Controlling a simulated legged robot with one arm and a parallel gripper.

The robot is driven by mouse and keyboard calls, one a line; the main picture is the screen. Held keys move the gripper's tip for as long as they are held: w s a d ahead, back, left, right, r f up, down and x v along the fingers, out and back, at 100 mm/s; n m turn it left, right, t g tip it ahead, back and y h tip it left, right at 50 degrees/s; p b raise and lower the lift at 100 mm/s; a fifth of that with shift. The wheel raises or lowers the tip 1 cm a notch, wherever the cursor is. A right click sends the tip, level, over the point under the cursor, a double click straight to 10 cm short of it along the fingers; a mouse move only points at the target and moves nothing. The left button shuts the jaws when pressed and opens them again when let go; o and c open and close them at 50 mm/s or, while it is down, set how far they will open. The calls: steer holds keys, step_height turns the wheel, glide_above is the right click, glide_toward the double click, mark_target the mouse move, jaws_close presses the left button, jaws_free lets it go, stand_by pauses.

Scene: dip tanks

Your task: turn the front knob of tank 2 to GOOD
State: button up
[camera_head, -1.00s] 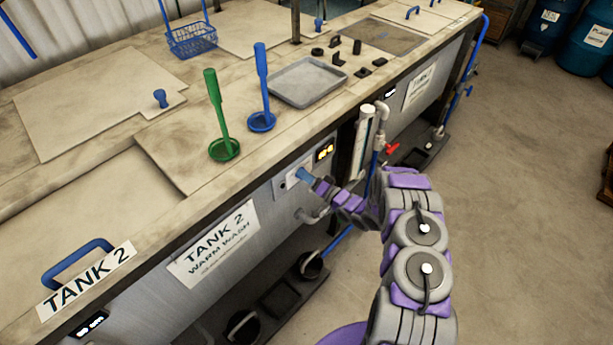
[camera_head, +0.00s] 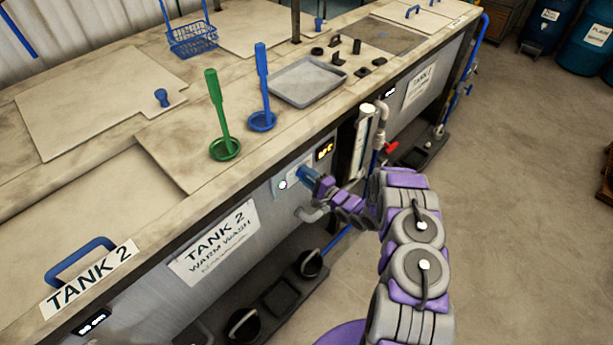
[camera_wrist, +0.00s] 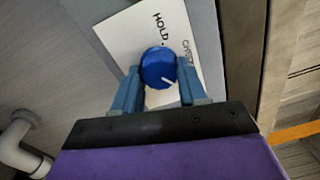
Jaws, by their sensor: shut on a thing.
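The front knob of tank 2 is a round blue knob (camera_wrist: 158,67) with a white pointer line, on a white label plate (camera_wrist: 135,32) on the tank's front. The plate reads HOLD and a second word that I cannot read for sure; GOOD is not legible. The white line points toward the lower right in the wrist view. My gripper (camera_wrist: 160,82) is shut on the knob, one blue finger on each side.
A grey pipe (camera_head: 312,213) sticks out just below the panel. A red-handled valve (camera_head: 389,147) and upright pipes stand right of my gripper. A green ladle (camera_head: 216,115), a blue ladle (camera_head: 262,85) and a grey tray (camera_head: 307,80) are on the tank top. Floor at right is clear.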

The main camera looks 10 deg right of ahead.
steer(key=shift+d+f+m, duration=0.2)
steer(key=shift+m, duration=0.2)
steer(key=o, duration=0.8)
steer(key=shift+w+f, duration=0.1)
steer(key=shift+o, duration=1.3)
steer(key=shift+d, duration=0.1)
steer(key=v, duration=1.7)
steer(key=shift+s, duration=0.2)
steer(key=shift+d, duration=0.1)
